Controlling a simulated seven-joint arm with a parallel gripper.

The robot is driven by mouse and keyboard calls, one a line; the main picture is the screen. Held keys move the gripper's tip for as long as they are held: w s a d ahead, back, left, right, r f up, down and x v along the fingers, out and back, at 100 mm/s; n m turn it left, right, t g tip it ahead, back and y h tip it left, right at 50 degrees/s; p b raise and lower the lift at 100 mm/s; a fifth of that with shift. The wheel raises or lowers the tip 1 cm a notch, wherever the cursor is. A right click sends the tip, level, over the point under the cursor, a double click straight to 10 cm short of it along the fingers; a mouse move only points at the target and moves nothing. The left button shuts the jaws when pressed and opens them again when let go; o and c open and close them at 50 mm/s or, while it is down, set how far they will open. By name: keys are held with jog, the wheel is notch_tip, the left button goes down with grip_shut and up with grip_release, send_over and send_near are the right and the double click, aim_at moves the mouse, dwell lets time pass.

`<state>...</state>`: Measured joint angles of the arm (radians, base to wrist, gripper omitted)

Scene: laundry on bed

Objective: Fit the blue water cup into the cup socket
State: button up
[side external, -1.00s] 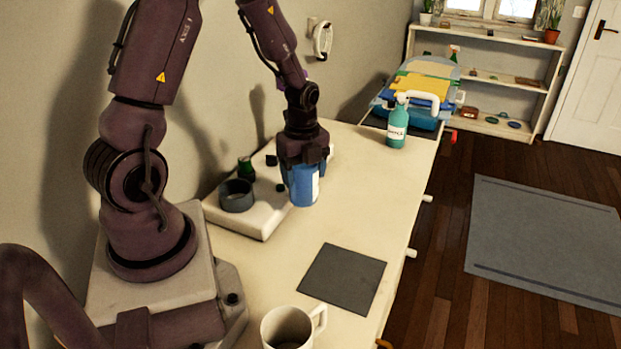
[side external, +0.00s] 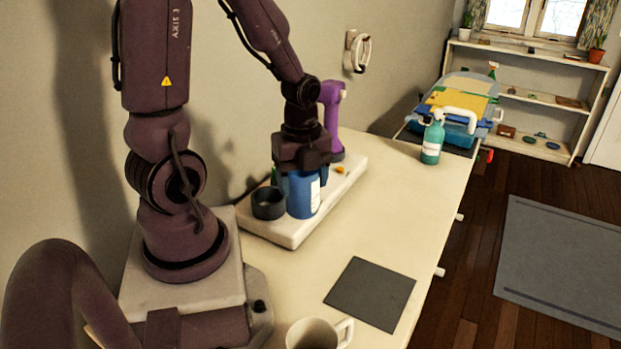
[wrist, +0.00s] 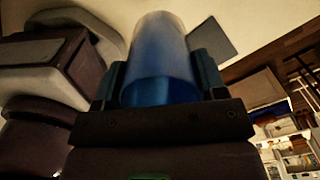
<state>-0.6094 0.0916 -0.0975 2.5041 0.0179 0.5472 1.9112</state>
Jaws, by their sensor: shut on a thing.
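My gripper (side external: 302,170) is shut on the blue water cup (side external: 303,198), fingers on either side of it. The cup is upright, with a white label on its right side. In the side external view it appears just right of the dark round cup socket (side external: 268,204), in front of the pale base board (side external: 292,238). I cannot tell whether its bottom touches the board. In the wrist view the blue cup (wrist: 160,60) fills the space between the fingers and looks a little blurred. The socket's opening looks empty.
A purple spray-like tool (side external: 332,115) stands on the board behind my gripper. A dark grey mat (side external: 370,294) and a white mug (side external: 313,335) are on the near table. A teal bottle (side external: 432,143) stands toward the far end. The table's middle right is clear.

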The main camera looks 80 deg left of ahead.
jog(key=shift+s+d+r, duration=0.2)
jog(key=shift+s+d, duration=0.05)
jog(key=shift+s, duration=0.15)
dwell(1.2)
